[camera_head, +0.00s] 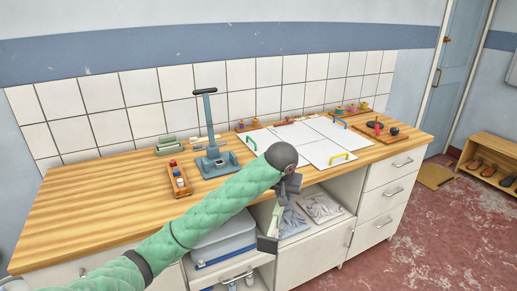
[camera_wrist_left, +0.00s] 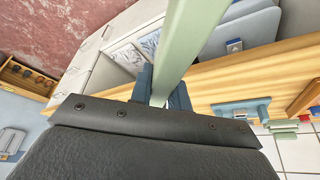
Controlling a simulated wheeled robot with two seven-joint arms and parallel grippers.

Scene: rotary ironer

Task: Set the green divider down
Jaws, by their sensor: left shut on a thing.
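The green divider (camera_wrist_left: 195,40) is a long pale green bar in the left wrist view, running from my jaws to the top edge, where its far end is cut off. My left gripper (camera_wrist_left: 161,92) is shut on it, with one blue-grey finger on each side. In the head view my left gripper (camera_head: 284,190) is in front of the worktop's front edge, before the open shelves. The divider's outline is hard to make out there. My right gripper is in neither view.
The wooden worktop (camera_head: 85,215) has clear room at its left. A blue-grey press stand (camera_head: 216,162), a wooden tray of small bottles (camera_head: 180,180), pale green blocks (camera_head: 166,145) and white panels (camera_head: 290,140) stand on it. Below, a grey-blue bin (camera_head: 222,243) fills a shelf.

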